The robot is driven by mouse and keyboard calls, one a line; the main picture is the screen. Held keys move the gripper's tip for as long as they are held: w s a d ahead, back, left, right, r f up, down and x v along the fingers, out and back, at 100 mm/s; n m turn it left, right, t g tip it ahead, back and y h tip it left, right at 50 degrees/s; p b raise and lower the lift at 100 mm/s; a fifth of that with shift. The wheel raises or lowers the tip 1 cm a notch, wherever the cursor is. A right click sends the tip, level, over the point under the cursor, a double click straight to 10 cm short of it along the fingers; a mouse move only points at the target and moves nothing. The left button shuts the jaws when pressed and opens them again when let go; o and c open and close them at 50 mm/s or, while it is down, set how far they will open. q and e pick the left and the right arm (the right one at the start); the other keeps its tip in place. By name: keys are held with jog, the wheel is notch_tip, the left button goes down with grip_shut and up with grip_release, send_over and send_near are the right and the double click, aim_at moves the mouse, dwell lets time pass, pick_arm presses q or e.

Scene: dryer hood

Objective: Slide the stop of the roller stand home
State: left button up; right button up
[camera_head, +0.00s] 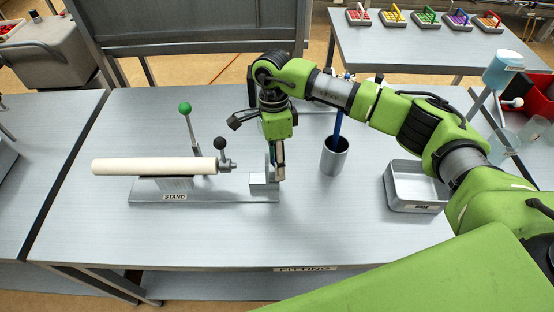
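The roller stand (143,197), labelled STAND, lies on the table with a cream roller (150,166) lying level on it. A lever with a green ball (185,108) rises behind the roller. A grey metal piece with a black ball knob (220,143), which looks like the stop, sits at the roller's right end. A grey block with an upright plate (264,180) stands at the stand's right end, apart from that piece. My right gripper (279,172) points down at this block; whether it touches is unclear. Its fingers are seen edge-on and partly hidden. My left gripper is not in view.
A grey cup (334,157) with a blue stick stands right of my gripper, and a grey tray (414,188) lies farther right. A dark panel (190,22) stands behind the table. The table front is clear.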

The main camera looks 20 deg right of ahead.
grip_shut()
jog(key=a+b, duration=0.1)
jog(key=a, duration=0.1)
jog(key=w+a+b, duration=0.1)
jog(key=a+b, duration=0.1)
jog(key=shift+w+a+f, duration=0.15)
jog(key=shift+w+a, duration=0.05)
jog(key=shift+a, duration=0.3)
jog(key=shift+d, duration=0.1)
grip_release()
notch_tip(320, 180, up, 12)
jog(key=w, duration=0.2)
jog(key=shift+w, duration=0.2)
